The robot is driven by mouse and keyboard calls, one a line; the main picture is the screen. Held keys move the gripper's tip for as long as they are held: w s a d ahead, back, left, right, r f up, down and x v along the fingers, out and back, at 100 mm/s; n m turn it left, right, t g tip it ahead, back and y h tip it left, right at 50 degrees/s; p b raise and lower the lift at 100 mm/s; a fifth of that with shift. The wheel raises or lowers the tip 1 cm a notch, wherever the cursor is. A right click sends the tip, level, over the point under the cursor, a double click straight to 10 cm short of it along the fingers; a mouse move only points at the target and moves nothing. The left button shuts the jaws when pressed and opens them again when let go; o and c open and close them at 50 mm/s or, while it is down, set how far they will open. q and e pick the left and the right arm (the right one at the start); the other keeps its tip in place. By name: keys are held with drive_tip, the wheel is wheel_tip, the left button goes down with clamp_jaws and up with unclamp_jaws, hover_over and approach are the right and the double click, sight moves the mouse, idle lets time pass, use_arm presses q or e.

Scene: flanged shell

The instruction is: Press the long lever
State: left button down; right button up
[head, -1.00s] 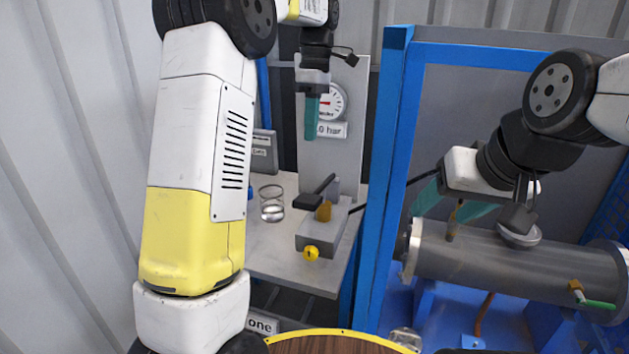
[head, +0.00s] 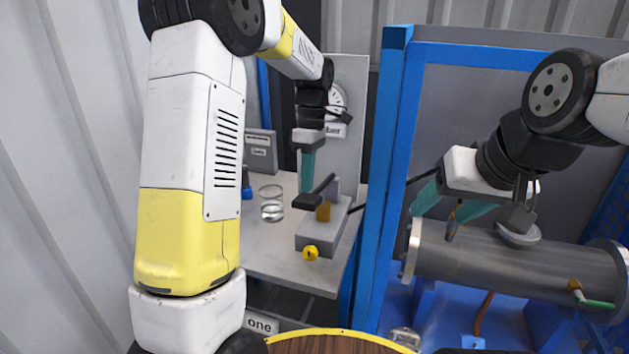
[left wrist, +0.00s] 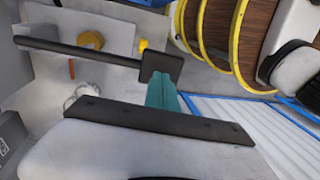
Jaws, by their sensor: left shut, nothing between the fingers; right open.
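The long lever (head: 322,186) is a dark bar with a flat black pad (head: 306,202) at its near end. It is mounted on a grey block (head: 322,230) on the table and slopes down toward the pad. My left gripper (head: 307,190) is shut and empty, its teal fingers pointing down at the pad. In the left wrist view the teal fingers (left wrist: 163,96) end at the edge of the lever's pad (left wrist: 162,64); I cannot tell whether they touch. My right gripper (head: 452,205) is open and empty above the grey cylinder.
A glass jar (head: 271,211) stands on the grey table (head: 262,249) left of the lever block. A yellow knob (head: 311,252) is on the block's front. A gauge panel (head: 347,145) rises behind. A blue post (head: 379,190) and the flanged cylinder (head: 500,265) are to the right.

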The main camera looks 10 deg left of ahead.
use_arm(q)
drive_tip(key=shift+x, duration=0.75)
